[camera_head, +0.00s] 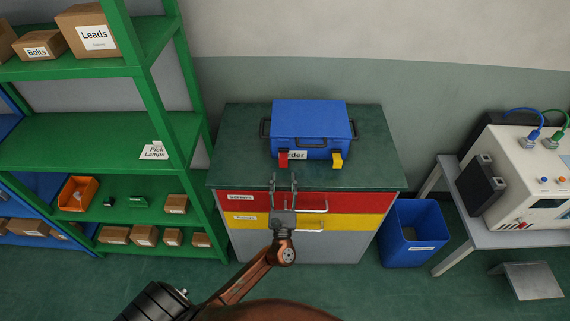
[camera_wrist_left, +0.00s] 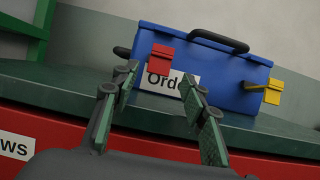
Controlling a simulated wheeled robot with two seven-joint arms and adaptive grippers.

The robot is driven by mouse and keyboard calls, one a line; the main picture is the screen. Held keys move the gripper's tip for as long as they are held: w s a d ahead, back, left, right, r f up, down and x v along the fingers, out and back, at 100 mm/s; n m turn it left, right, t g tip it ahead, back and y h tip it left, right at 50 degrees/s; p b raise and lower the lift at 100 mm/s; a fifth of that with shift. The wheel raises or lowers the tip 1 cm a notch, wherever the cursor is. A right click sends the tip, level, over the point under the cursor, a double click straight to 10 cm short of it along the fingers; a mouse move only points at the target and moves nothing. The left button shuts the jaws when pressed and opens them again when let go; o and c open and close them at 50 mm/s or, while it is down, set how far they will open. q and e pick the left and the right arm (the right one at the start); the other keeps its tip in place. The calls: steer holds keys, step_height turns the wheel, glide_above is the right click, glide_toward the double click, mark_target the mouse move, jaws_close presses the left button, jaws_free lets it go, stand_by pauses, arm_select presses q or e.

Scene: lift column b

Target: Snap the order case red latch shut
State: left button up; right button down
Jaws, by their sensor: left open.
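The order case (camera_head: 312,124) is a blue box with a black top handle, lid down, on the dark green cabinet top. Its red latch (camera_head: 283,159) is at the left of the front face and seems to stand out from it. A yellow latch (camera_head: 336,160) sits at the right of the front and also sticks out. My left gripper (camera_head: 283,178) is open and empty, in front of and below the red latch, apart from it. My right gripper is not in view.
The cabinet (camera_head: 380,178) has a red drawer (camera_head: 255,204) and a yellow drawer (camera_head: 265,222) with handles close to my left gripper. A green shelf (camera_head: 90,153) stands left, a blue bin (camera_head: 415,246) and a table with equipment (camera_head: 535,175) right. The cabinet top beside the case is clear.

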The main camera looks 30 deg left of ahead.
mark_target(283, 166)
arm_select(q)
steer(key=x, duration=0.4)
steer(key=shift+w+a, duration=0.1)
steer(key=shift+a, duration=0.05)
steer(key=shift+w+a+r, duration=0.1)
steer(key=shift+w+a, duration=0.05)
steer(key=shift+w, duration=0.15)
steer(key=shift+w+a+r, duration=0.15)
steer(key=shift+w, duration=0.1)
steer(key=shift+c, duration=0.3)
jaws_close()
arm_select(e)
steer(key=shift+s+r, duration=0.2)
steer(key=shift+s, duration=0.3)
